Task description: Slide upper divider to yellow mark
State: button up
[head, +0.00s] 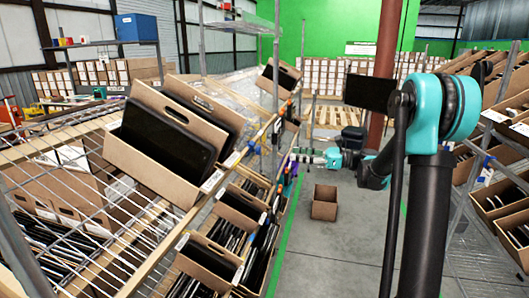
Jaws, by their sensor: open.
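On the left rack, a tilted upper carton (150,160) holds dark flat panels (168,135). I cannot tell which piece is the upper divider. The rack's sloping front rail (258,137) carries small yellow, blue and dark patches, and I cannot tell which is the yellow mark. My arm rises at the right to a teal joint (450,105). Its far teal and black wrist shows near the middle, right of the rack. My gripper (297,157) is small there, pointing left toward the rack, apart from the upper carton. It looks open and empty; its fingertips are unclear.
Lower cartons (208,262) with dark contents fill the left rack. A small empty brown box (324,203) stands on the grey floor (330,250). Another rack with cartons (503,200) is at the right. The aisle between is mostly clear.

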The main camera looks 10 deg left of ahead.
aim_at(260, 150)
jog(key=a, duration=0.8)
jog(key=w+a, duration=0.1)
jog(key=a, duration=0.4)
jog(key=shift+a, duration=0.1)
jog(key=shift+c, duration=0.6)
grip_shut()
